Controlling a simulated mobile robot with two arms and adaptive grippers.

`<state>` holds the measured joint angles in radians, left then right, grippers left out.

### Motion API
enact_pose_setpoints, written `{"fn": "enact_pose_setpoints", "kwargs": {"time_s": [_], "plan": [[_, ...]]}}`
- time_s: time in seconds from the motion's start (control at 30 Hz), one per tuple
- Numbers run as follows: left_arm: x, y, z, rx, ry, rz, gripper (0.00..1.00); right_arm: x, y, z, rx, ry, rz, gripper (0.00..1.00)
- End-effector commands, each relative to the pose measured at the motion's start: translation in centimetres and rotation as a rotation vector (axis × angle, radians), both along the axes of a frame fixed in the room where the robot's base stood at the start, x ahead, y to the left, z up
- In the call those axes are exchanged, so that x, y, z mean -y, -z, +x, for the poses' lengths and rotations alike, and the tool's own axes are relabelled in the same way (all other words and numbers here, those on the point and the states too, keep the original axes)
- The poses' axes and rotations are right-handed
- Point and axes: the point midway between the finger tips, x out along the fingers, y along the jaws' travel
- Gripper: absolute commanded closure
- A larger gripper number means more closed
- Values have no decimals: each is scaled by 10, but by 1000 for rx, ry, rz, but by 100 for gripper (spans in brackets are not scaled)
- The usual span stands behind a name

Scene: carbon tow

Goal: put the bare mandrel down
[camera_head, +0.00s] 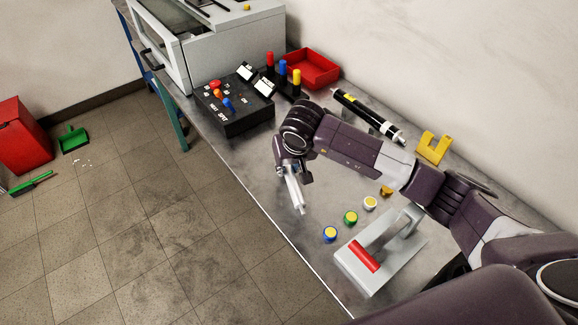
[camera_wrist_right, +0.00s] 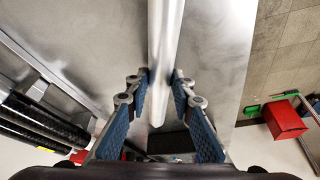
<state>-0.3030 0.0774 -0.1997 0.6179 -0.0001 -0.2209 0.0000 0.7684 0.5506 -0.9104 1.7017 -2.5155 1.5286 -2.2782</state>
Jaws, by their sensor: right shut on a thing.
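My right gripper (camera_head: 291,173) is over the grey metal bench, near its front edge. It is shut on a bare silver mandrel (camera_head: 296,195), a plain pale rod. In the head view the rod slants down from the gripper toward the bench's front edge. In the right wrist view the mandrel (camera_wrist_right: 165,40) runs between the blue-padded fingers (camera_wrist_right: 161,82) and on toward the top edge of the picture. I cannot tell whether the rod touches the bench. My left gripper is not in view.
Behind my right arm lie a black tube (camera_head: 368,117) and a yellow bracket (camera_head: 433,148). A black control box (camera_head: 236,115), red tray (camera_head: 311,68) and oven (camera_head: 232,50) stand farther along. Colored spools (camera_head: 350,218) and a red-handled press (camera_head: 385,262) are nearer. The bench centre is clear.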

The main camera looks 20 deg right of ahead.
Motion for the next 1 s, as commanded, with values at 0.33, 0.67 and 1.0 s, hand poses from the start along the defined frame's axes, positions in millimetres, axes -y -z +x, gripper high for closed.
{"fn": "enact_pose_setpoints", "kwargs": {"time_s": [0.33,0.67,1.0], "plan": [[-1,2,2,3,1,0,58,0,6,1,3,0,0,100],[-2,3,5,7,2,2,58,0,7,0,1,0,0,61],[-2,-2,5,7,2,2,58,0,0,0,3,0,1,61]]}}
